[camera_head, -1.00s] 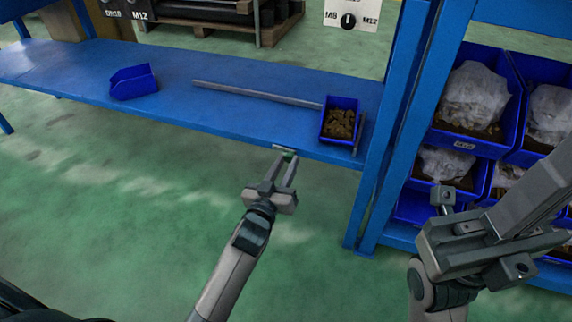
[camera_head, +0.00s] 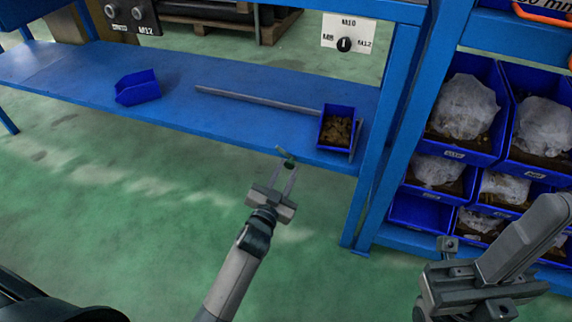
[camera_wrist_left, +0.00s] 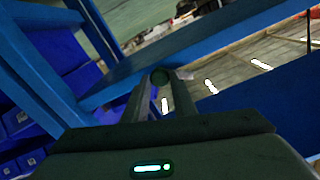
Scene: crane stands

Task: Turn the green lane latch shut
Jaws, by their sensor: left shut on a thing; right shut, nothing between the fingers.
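The green latch (camera_head: 288,164) is a small dark green piece at the front edge of the blue shelf, below a short grey bar (camera_head: 284,153) that sits tilted. My left gripper (camera_head: 289,167) reaches up to it from below with its fingers closed around the green piece. In the left wrist view the green piece (camera_wrist_left: 160,76) shows as a round dark end between the fingertips. The fingers hide part of it. My right gripper (camera_head: 550,209) is shut and empty at the lower right, apart from the latch.
A blue bin of brown parts (camera_head: 337,132) stands on the shelf (camera_head: 235,115) beside a long grey rail (camera_head: 258,97). An empty blue bin (camera_head: 138,88) is further left. A blue post (camera_head: 378,150) and bin rack (camera_head: 408,212) stand right. Open floor lies in front.

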